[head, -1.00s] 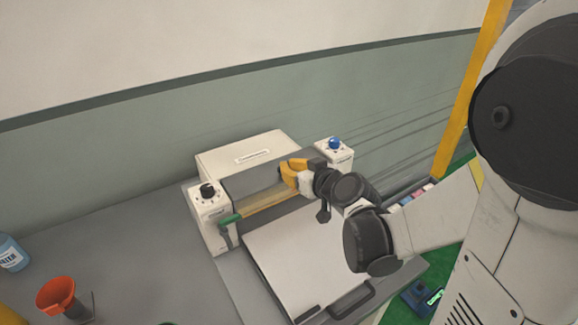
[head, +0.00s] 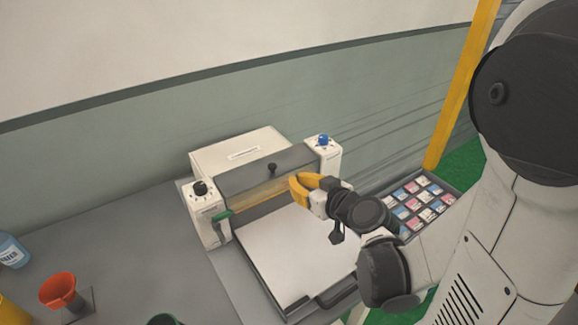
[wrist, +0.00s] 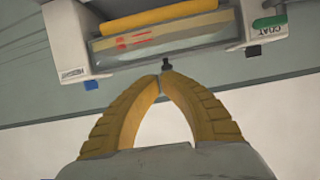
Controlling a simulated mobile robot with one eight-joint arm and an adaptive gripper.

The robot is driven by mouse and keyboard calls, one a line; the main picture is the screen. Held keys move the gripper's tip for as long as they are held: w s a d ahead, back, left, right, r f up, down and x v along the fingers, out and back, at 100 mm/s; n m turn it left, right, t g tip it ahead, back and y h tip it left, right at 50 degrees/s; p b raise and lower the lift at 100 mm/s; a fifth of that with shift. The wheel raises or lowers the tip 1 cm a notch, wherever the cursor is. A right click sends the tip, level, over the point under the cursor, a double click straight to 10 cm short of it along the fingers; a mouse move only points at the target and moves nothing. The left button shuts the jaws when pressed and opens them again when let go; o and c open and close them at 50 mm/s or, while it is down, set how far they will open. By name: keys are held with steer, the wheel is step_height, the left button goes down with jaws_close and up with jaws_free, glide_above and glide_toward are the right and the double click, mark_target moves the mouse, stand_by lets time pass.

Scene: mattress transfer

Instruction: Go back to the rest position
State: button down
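My gripper (head: 293,183) has yellow curved fingers and is in front of the white coating machine (head: 240,155), to the right of its middle. In the wrist view my gripper (wrist: 161,78) has its two fingertips together, with nothing between them. The machine shows upside down in the wrist view (wrist: 70,40), ahead of the fingers and apart from them. Its dark cover has a small black knob (head: 272,168). My arm reaches in from the right and hides part of the machine's front right.
The machine's flat white bed (head: 290,245) extends toward me under the gripper. A tray (head: 437,174) of several small packets stands right of the machine. An orange funnel (head: 58,289), a blue-labelled bottle (head: 12,251) and a green-handled lever (head: 222,216) are on the left. A yellow post (head: 462,85) stands at right.

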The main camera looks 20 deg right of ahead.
steer(key=s+a+r+m+g+h, duration=0.1)
steer(key=s+a+g, duration=0.1)
steer(key=s, duration=0.5)
steer(key=s+a+r+g+h+b, duration=0.1)
steer(key=s+g, duration=0.3)
steer(key=s, duration=0.4)
steer(key=shift+a+m+g+h, duration=0.3)
steer(key=shift+a+m+g, duration=0.1)
steer(key=shift+a, duration=0.4)
steer(key=shift+r, duration=0.1)
